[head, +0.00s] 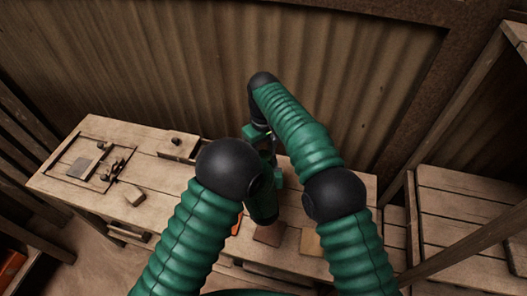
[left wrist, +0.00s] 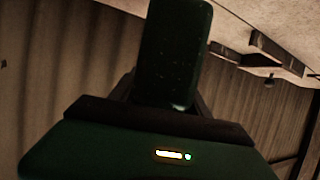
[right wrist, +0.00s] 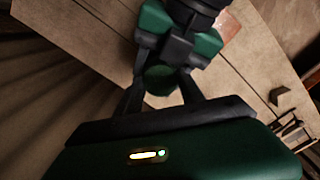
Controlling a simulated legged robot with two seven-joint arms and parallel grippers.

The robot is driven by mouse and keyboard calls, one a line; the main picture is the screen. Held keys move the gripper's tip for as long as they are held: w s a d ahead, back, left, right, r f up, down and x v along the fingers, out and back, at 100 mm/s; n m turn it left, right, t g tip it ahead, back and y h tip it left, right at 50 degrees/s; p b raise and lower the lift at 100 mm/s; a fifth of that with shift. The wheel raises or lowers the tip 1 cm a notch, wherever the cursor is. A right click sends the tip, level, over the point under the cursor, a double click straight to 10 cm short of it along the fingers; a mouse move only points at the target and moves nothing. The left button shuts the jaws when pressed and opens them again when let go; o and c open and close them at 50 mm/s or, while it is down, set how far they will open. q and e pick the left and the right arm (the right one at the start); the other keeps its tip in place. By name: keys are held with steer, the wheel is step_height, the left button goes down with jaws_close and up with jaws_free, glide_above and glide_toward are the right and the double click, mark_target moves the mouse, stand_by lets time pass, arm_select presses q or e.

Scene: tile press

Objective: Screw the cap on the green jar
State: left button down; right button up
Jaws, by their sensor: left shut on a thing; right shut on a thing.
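My two grippers meet above the workbench, near the middle of the head view. My right gripper (head: 267,143) comes down from above and my left gripper (head: 268,162) is just below it. In the left wrist view a dark green upright body, seemingly the green jar (left wrist: 175,50), stands beyond my left fingers. In the right wrist view a short round green piece, seemingly the cap or the jar's top (right wrist: 160,79), sits between my right fingers. The left gripper (right wrist: 178,45) shows close beyond it. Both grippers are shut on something. The seam between cap and jar is hidden.
The wooden workbench (head: 150,142) runs below. At its left end are a framed board (head: 65,178) and a small block (head: 134,195). A brown tile (head: 269,235) and a tan tile (head: 310,242) lie nearer the arms. Wooden shelves (head: 465,195) stand at right.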

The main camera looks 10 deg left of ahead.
steer(key=shift+f, duration=0.55)
steer(key=m, duration=0.3)
steer(key=o, duration=1.4)
steer(key=shift+o, duration=0.2)
steer(key=shift+r, duration=2.3)
steer(key=shift+c, duration=0.5)
